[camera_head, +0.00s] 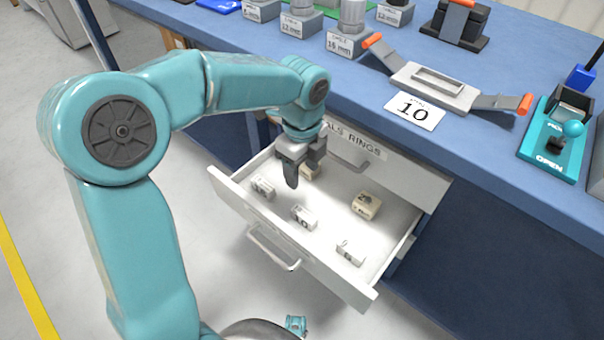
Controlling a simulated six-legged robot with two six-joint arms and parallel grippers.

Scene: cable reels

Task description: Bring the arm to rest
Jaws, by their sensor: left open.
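My left arm (135,215) comes in from the left and reaches over the open drawer (335,285). My left gripper (303,170) points down over the back left part of the drawer, its jaws apart. My right gripper is not in view.
Several labelled blocks lie in the drawer, among them a beige one (366,206) and a white one (304,217).

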